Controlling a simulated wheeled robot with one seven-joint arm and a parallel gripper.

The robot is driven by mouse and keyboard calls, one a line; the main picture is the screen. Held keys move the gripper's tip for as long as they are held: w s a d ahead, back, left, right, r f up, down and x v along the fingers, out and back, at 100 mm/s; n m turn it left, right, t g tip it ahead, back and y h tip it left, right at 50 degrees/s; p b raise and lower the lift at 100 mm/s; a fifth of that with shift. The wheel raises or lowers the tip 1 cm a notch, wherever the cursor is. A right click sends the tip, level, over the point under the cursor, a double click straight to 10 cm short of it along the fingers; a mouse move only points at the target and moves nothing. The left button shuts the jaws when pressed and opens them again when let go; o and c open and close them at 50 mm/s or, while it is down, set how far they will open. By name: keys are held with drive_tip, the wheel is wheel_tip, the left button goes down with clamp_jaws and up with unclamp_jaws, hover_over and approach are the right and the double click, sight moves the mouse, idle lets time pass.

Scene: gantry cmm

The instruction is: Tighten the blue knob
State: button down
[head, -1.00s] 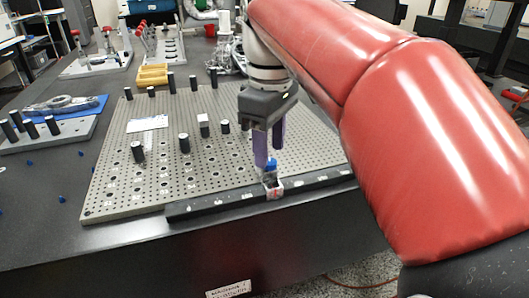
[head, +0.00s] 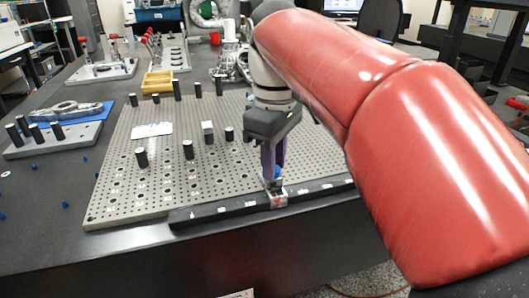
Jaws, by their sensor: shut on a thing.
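The blue knob (head: 278,172) sits on top of a small metal-and-clear clamp block (head: 278,196). The block sits on the black rail (head: 225,209) along the front edge of the perforated plate. My gripper (head: 272,176) points down over the block, with its purple fingers shut on the blue knob. The fingers hide most of the knob, and only a bit of blue shows at their right side.
The perforated grey plate (head: 115,203) carries several black posts and a white card (head: 152,130). A yellow tray (head: 158,83) stands behind it. A fixture with a blue pad (head: 85,110) lies at left. Small blue pieces are scattered on the dark table at left.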

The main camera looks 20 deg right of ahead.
drive_tip(key=shift+r+m, duration=0.1)
drive_tip(key=shift+m, duration=0.2)
drive_tip(key=m+p, duration=0.2)
drive_tip(key=m, duration=0.1)
drive_tip(key=shift+m, duration=0.4)
drive_tip(key=m+p, duration=0.2)
drive_tip(key=m, duration=0.2)
drive_tip(key=shift+m, duration=0.3)
drive_tip(key=m+p, duration=0.1)
drive_tip(key=m, duration=0.3)
drive_tip(key=shift+p, duration=0.4)
drive_tip(key=m+p, duration=0.1)
drive_tip(key=m, duration=0.3)
drive_tip(key=shift+m, duration=0.3)
drive_tip(key=c, duration=1.2)
unclamp_jaws()
